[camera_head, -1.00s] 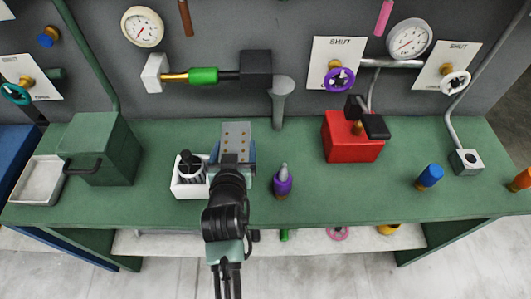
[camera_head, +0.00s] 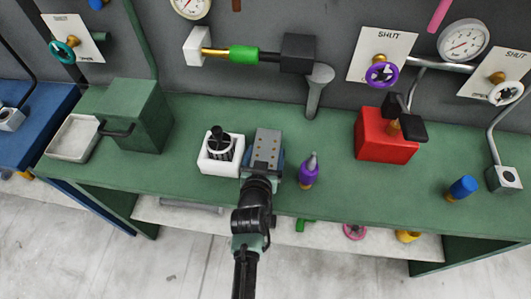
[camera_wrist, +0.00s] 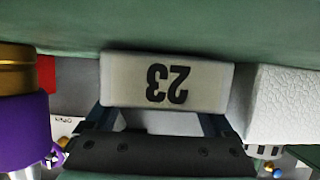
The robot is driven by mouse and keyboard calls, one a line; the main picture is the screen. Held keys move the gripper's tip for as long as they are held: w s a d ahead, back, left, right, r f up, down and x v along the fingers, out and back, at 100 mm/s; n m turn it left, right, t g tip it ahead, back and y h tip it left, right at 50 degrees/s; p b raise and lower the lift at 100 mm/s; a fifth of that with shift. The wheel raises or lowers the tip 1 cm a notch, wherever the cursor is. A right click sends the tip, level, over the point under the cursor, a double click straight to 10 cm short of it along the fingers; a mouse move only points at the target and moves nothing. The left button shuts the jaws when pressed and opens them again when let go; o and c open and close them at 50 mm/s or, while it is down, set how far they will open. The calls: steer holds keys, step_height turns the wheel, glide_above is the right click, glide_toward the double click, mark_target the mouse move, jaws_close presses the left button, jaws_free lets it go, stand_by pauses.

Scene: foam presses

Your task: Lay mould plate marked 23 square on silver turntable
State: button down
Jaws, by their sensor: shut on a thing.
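The mould plate is a flat grey slab (camera_head: 267,146) with several brass-coloured dots on top. In the wrist view its pale edge (camera_wrist: 168,82) carries a dark 23, upside down in the picture. My gripper (camera_head: 264,166) is shut on the plate, with blue-grey fingers at its two sides; the fingers (camera_wrist: 160,122) also show in the wrist view. The plate is over the green bench between a white box and a purple bottle; I cannot tell its height. I cannot make out a silver turntable in either view.
The white box (camera_head: 208,168) with a black-topped item is close left of the plate; the purple bottle (camera_head: 308,175) is close right. A red block (camera_head: 383,145) with a black handle stands further right. A grey post (camera_head: 316,90) stands behind. A green box (camera_head: 145,112) stands left.

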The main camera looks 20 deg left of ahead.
jaws_free()
steer(key=shift+f, duration=0.1)
steer(key=shift+s, duration=0.15)
steer(key=v, duration=1.2)
